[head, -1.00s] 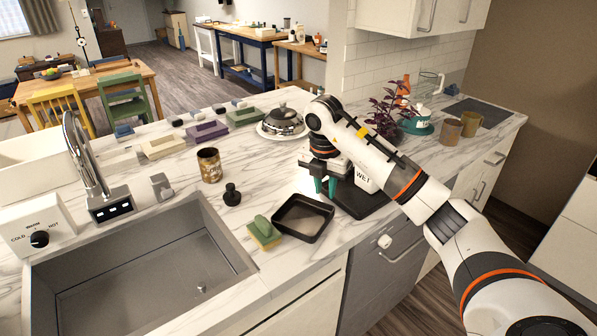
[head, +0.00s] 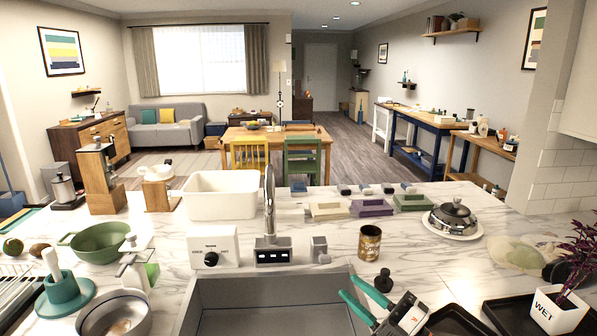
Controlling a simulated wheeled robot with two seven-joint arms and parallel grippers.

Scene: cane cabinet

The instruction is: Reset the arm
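My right gripper (head: 348,287), with two green fingers, reaches in at the bottom, over the right rim of the sink (head: 270,305). Its fingers are apart with nothing between them, so it is open and empty. Its white wrist (head: 408,314) shows, and the rest of the arm is out of view. A black stopper-like piece (head: 383,281) stands on the counter just right of the fingers. My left gripper is not in view.
A brown can (head: 370,243) and a silver-domed dish (head: 453,220) stand beyond the gripper. A black tray (head: 452,321) and a white WET pot (head: 556,311) are at right.

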